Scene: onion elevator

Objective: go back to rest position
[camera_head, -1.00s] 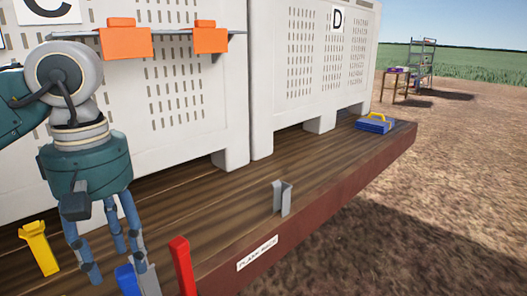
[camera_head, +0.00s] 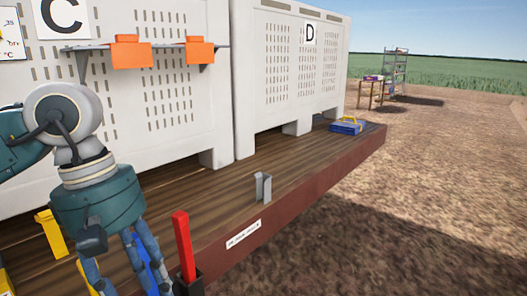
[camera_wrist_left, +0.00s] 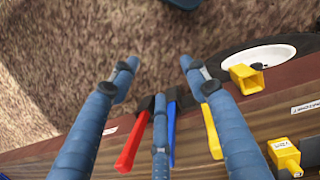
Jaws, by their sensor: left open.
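My left gripper (camera_head: 128,280) hangs fingers-down at the lower left of the head view, near the edge of the plank deck (camera_head: 330,148). In the left wrist view its blue fingers (camera_wrist_left: 158,75) are spread, with nothing held between them. Beyond the fingers stand a red handle (camera_wrist_left: 132,145), a blue handle (camera_wrist_left: 171,135) and a yellow handle (camera_wrist_left: 211,130). In the head view the red handle (camera_head: 183,245) stands in a dark holder (camera_head: 189,286), right of the fingers. The blue one is partly hidden behind them. My right gripper is out of view.
White crates marked C (camera_head: 140,130) and D (camera_head: 285,90) stand along the deck. A grey bracket (camera_head: 263,187), a yellow holder (camera_head: 50,232) and a blue box (camera_head: 348,126) are on it. Orange bins (camera_head: 131,52) sit on a shelf. Open ground (camera_head: 430,200) lies right.

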